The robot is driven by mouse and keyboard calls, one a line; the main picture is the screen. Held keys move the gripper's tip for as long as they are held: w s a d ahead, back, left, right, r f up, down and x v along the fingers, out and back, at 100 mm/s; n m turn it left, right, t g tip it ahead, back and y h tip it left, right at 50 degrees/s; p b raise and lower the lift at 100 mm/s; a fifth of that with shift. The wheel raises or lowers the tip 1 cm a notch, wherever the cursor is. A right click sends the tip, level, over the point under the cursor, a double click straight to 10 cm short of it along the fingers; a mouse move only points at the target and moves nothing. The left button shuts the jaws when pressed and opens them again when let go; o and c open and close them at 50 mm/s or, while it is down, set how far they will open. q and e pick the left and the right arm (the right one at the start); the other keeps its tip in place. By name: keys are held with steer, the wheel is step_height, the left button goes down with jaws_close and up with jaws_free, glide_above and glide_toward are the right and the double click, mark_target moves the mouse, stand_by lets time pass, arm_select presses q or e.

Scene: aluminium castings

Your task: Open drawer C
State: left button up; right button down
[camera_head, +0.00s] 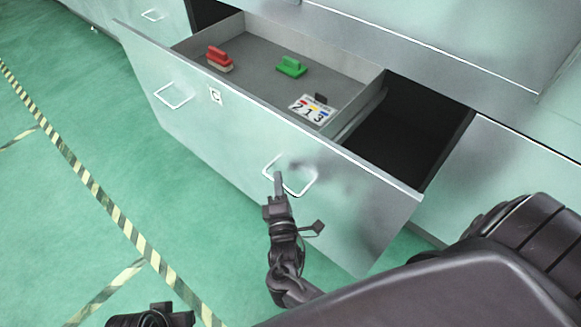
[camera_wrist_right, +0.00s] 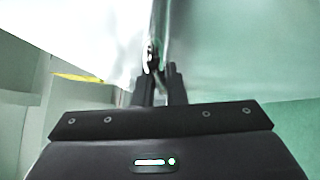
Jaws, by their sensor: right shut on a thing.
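Drawer C (camera_head: 240,150) stands pulled out from the cabinet, its inside showing. A small label with the letter C (camera_head: 215,96) is on its front, between a left handle (camera_head: 174,97) and a right handle (camera_head: 301,190). My right gripper (camera_head: 278,180) is at the right handle, shut on it. In the right wrist view the fingers (camera_wrist_right: 160,80) close around the handle bar, against the pale drawer front. My left gripper (camera_head: 152,318) shows only in part at the bottom edge; its fingers cannot be made out.
Inside the drawer lie a red block-like brush (camera_head: 219,58), a green one (camera_head: 291,66) and a number card (camera_head: 312,110). Another handle (camera_head: 152,15) is on the cabinet at upper left. Striped tape (camera_head: 100,200) crosses the open green floor at left.

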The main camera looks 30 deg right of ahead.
arm_select(q)
steer(key=shift+s+a+r, duration=0.1)
steer(key=shift+s+a, duration=0.15)
steer(key=shift+a, duration=0.1)
arm_select(e)
steer(key=shift+s+a, duration=0.3)
steer(key=shift+a, duration=0.45)
steer(key=shift+s+a, duration=0.3)
steer(key=shift+a, duration=0.45)
steer(key=c, duration=1.5)
jaws_free()
arm_select(q)
steer(key=shift+a+r+g+y+p, duration=0.2)
steer(key=shift+a+g+y+p, duration=0.1)
steer(key=shift+a+g+p, duration=0.15)
arm_select(e)
steer(key=v, duration=0.7)
steer(key=shift+s, duration=0.4)
steer(key=shift+a, duration=0.1)
